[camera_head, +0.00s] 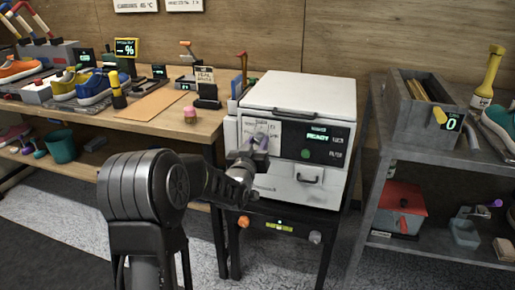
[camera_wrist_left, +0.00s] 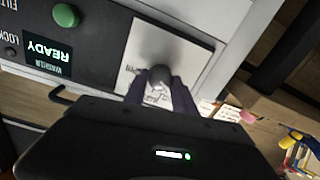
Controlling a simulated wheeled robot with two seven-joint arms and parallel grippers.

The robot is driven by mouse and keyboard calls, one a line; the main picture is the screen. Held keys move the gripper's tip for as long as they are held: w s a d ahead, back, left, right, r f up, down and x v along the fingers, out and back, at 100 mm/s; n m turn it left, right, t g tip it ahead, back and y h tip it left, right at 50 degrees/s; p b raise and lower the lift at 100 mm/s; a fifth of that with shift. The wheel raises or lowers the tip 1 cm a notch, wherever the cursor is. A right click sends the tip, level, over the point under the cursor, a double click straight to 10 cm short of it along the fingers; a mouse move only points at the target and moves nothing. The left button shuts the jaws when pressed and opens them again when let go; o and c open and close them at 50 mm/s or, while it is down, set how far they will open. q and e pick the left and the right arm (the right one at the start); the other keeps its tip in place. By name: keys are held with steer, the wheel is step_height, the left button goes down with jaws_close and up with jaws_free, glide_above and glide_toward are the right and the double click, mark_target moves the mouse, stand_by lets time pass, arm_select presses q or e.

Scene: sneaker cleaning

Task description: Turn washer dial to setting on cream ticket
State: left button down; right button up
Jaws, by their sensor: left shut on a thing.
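The white washer (camera_head: 300,95) stands on a dark stand in the middle of the head view. Its dial plate (camera_head: 273,128) is a pale square left of the black panel, and shows large in the left wrist view (camera_wrist_left: 188,50). My left gripper (camera_head: 258,146) is at this plate, its fingers shut on the dial (camera_wrist_left: 157,88), which they mostly hide. The marks around the dial are too small and covered to read. A cream ticket (camera_head: 205,75) stands in a dark holder on the workbench; its writing is not legible. My right gripper is not in view.
The washer's panel (camera_head: 326,144) reads READY and has a green button (camera_wrist_left: 66,15). The workbench (camera_head: 205,122) with shoes and a pink item (camera_head: 190,115) is at left. A grey shelf (camera_head: 375,130) with a crate stands close at right.

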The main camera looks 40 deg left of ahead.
arm_select(q)
steer(key=shift+f+m+b, duration=0.15)
steer(key=shift+m+b, duration=0.55)
steer(key=shift+m, duration=0.5)
steer(key=shift+m+b, duration=0.5)
steer(key=shift+m, duration=0.5)
steer(key=c, duration=1)
jaws_free()
steer(key=shift+s, duration=0.1)
steer(key=v, duration=0.7)
steer(key=shift+s+d, duration=0.15)
steer(key=shift+s, duration=0.15)
